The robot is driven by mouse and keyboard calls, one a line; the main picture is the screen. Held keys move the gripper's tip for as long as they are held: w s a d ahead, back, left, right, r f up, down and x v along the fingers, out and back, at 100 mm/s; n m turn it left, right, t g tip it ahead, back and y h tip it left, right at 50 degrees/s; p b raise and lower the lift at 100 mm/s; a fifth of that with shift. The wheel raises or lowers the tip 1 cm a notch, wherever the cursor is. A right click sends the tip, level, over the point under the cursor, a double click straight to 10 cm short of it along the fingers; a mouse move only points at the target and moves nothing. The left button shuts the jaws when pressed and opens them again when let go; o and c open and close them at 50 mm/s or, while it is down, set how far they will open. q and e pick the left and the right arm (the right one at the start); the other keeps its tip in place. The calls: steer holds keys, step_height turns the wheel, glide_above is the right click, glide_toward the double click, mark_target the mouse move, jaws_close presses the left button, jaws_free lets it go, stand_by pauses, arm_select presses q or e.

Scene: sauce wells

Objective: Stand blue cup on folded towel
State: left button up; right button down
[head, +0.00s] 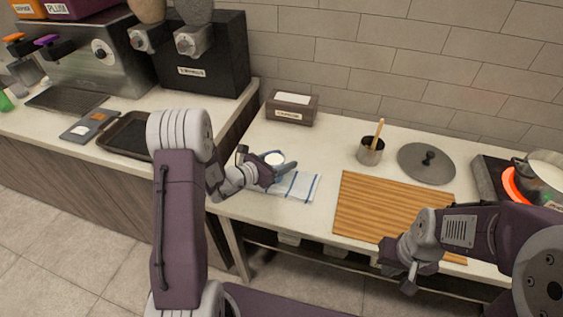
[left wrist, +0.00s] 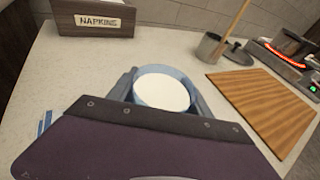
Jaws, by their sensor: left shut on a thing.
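The blue cup (left wrist: 161,89), pale blue with a white inside, is between the fingers of my left gripper (head: 277,168). The gripper is shut on it, and in the head view the cup (head: 274,158) looks upright. The folded towel (head: 300,186), white with blue stripes, lies on the counter beside and partly behind the gripper. The gripper hides the cup's base, so I cannot tell whether it touches the towel. In the left wrist view a striped bit of towel (left wrist: 45,121) shows at the left. My right gripper (head: 398,278) hangs at the counter's front edge; its fingers are unclear.
A napkin box (head: 291,108) stands behind the cup. A wooden board (head: 385,210) lies right of the towel. A metal pot with a wooden handle (head: 370,152), a grey lid (head: 426,163) and a pan on a glowing burner (head: 541,178) are further right. Counter around the towel is clear.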

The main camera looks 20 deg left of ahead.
arm_select(q)
steer(key=shift+w+f, duration=0.1)
steer(key=shift+f, duration=0.15)
steer(key=shift+r, duration=0.1)
